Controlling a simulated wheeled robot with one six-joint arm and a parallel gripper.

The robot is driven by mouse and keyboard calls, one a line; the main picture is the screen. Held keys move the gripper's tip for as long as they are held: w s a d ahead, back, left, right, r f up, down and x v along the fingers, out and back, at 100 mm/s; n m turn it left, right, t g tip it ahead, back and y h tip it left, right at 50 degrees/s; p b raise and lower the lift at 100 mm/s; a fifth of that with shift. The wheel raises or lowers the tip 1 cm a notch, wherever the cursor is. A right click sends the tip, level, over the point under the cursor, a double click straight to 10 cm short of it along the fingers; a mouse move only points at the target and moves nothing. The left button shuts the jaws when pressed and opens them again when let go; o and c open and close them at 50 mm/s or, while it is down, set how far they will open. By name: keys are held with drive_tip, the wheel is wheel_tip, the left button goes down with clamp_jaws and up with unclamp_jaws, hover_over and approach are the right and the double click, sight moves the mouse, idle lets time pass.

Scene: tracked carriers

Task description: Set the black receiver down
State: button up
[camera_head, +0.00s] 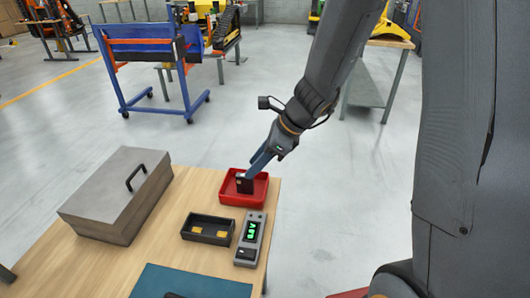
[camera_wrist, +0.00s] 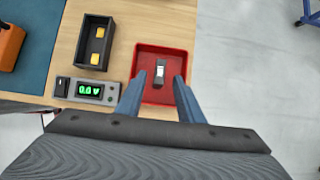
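The black receiver (camera_head: 244,185) is a small dark block with a light marking. It stands inside the red tray (camera_head: 229,200) at the table's far right corner. In the wrist view the receiver (camera_wrist: 160,74) shows its pale top near the middle of the red tray (camera_wrist: 150,50). My gripper (camera_wrist: 160,80) is open, with one blue finger on each side of the receiver and a visible gap on both sides. In the head view my gripper (camera_head: 251,172) reaches down into the tray from the upper right, fingertips at the receiver. The receiver's underside is hidden.
A black bin (camera_head: 192,236) with two yellow pieces and a grey meter (camera_head: 249,243) with a green display stand close to the tray. A grey handled box (camera_head: 112,192) and a teal mat (camera_head: 185,285) share the wooden table. An orange thing (camera_wrist: 9,46) lies on the mat.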

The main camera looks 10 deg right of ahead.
drive_tip(key=w+v, duration=0.1)
drive_tip(key=v, duration=0.4)
drive_tip(key=s+d+f+n+h, duration=0.1)
drive_tip(key=s+d+n+h, duration=0.2)
drive_tip(key=s+n, duration=0.4)
drive_tip(key=s+d+f+n+g+h, duration=0.1)
drive_tip(key=s+d+n+h, duration=0.2)
drive_tip(key=n, duration=1.2)
drive_tip(key=s+d, duration=0.3)
drive_tip(key=s, duration=0.1)
drive_tip(key=shift+s+f, duration=0.2)
drive_tip(key=shift+f, duration=0.1)
